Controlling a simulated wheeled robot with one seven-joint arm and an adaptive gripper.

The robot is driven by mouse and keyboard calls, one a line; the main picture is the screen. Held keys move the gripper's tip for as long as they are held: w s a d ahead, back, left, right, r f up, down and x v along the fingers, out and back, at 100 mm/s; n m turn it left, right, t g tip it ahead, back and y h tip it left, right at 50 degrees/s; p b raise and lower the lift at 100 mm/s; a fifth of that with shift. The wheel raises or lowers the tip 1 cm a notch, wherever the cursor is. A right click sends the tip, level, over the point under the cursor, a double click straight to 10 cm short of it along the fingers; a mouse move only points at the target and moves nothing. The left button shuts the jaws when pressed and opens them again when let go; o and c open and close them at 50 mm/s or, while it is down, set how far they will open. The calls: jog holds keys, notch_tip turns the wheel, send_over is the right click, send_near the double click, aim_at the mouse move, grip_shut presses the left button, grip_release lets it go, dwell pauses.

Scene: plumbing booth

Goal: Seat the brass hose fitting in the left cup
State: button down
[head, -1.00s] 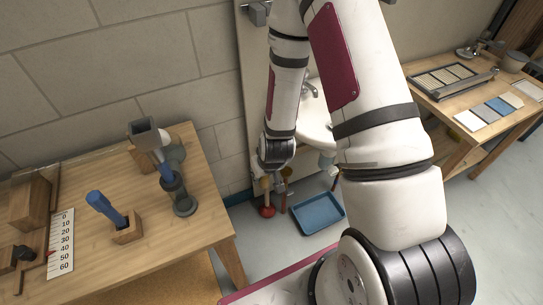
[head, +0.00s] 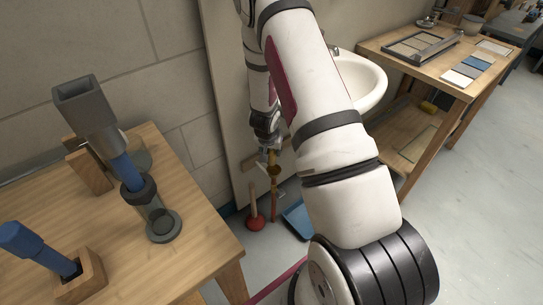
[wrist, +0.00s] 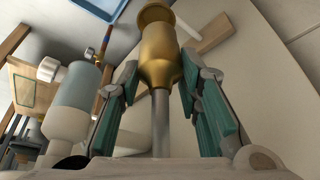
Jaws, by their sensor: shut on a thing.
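The brass hose fitting (wrist: 157,45) sits between the teal-padded fingers of my gripper (wrist: 160,88) in the wrist view. The pads are shut on it near its narrower end, and its wide end points away from the palm. A grey metal rod (wrist: 160,120) lies in line behind it. In the head view my gripper (head: 268,148) hangs in front of the wall panel by the sink, clear of the left table.
The left wooden table (head: 195,262) holds blue-handled tools, one in a wooden block (head: 82,280). A white sink (head: 362,82) is behind my arm. A red plunger (head: 255,222) and blue tray (head: 297,218) are on the floor below. Bottle-like plumbing (wrist: 82,92) is close left of my fingers.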

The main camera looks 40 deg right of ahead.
jog(key=shift+m, duration=0.5)
jog(key=shift+s+b+x, duration=0.2)
jog(key=shift+b+x, duration=1.8)
jog(key=shift+x, duration=0.3)
jog(key=shift+s+b+x, duration=0.2)
jog(key=shift+b+x, duration=1.8)
jog(key=shift+x, duration=0.3)
jog(key=shift+a+f, duration=0.1)
jog(key=shift+a, duration=0.05)
jog(key=c, duration=1.1)
grip_release()
jog(key=v, duration=1.1)
jog(key=shift+a+r, duration=0.2)
jog(key=shift+r, duration=0.25)
